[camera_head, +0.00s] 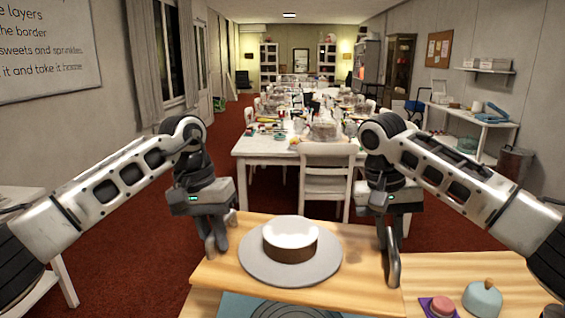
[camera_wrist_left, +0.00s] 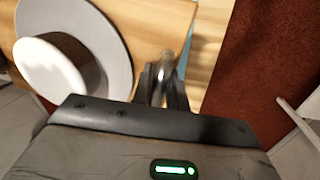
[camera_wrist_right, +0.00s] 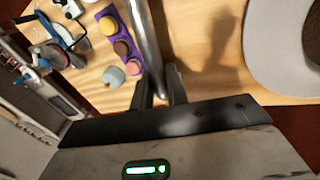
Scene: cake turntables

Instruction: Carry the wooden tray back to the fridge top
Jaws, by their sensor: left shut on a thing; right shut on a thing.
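The wooden tray (camera_head: 365,240) is in the middle front of the head view. A grey round board (camera_head: 262,270) on it bears a brown cake with a white top (camera_head: 290,245). My left gripper (camera_head: 217,243) is shut on the tray's left metal handle; this also shows in the left wrist view (camera_wrist_left: 164,82). My right gripper (camera_head: 390,258) is shut on the right metal handle (camera_wrist_right: 143,40), a long bar in the right wrist view. I cannot tell whether the tray touches the surface below. I cannot make out a fridge.
A wooden surface (camera_head: 510,268) lies at the lower right, with a purple holder of round sweets (camera_head: 440,307) and a pale teal dome (camera_head: 482,299). A teal mat (camera_head: 270,307) shows below the tray's front edge. A white chair (camera_head: 327,180) and long laden table (camera_head: 262,147) stand ahead.

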